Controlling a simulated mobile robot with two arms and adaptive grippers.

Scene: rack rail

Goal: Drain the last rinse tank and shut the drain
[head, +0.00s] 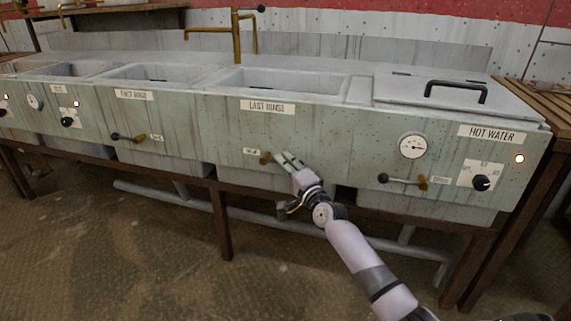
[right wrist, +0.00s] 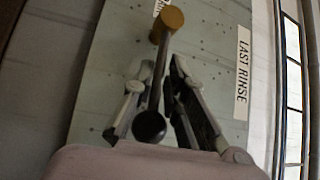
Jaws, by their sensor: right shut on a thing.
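The last rinse tank (head: 330,81) is an open basin in the middle of the unit, with a "LAST RINSE" label (head: 268,106) below its front edge. Its drain lever has a brass pivot (head: 265,158) low on the green panel. In the right wrist view the brass pivot (right wrist: 172,18) is at the top, and the lever's rod runs down from it to a black ball knob (right wrist: 149,126). My right gripper (head: 282,158) is shut on the rod, with one finger on each side. The knob lies between the fingers, toward the palm. The tank's inside bottom is hidden. My left gripper is out of view.
The first rinse drain lever (head: 128,137) is to the left and the hot water lever (head: 403,180) to the right, both with black knobs pointing left. A gauge (head: 412,146) and dial (head: 482,182) are further right. The floor in front is clear.

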